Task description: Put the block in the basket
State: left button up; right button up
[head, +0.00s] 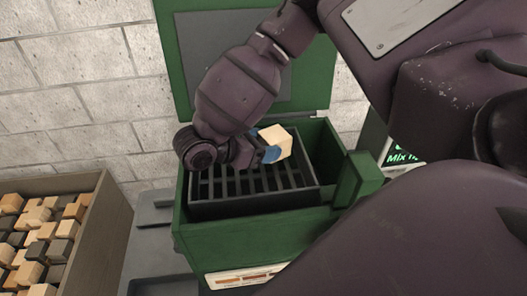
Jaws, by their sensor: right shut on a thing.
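A pale wooden block (276,143) is held in my right gripper (271,147), whose blue fingertips show beside it. The gripper is shut on the block. The block is above the dark slatted basket (204,210), which sits inside a green box with its lid raised. The block appears to be over the back right part of the basket; its exact height cannot be told. My right arm hides part of the basket's back left side. My left gripper is not in view.
The green box (193,245) has a raised lid (315,92) behind the basket and a green block-shaped part (357,178) at its right. A wooden bin (97,215) of mixed light, brown and dark blocks stands at the left. A brick wall (75,100) is behind.

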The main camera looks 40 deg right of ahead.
jog(key=shift+f, duration=1.9)
jog(key=o, duration=1)
jog(key=shift+c, duration=0.2)
jog(key=shift+v, duration=3.8)
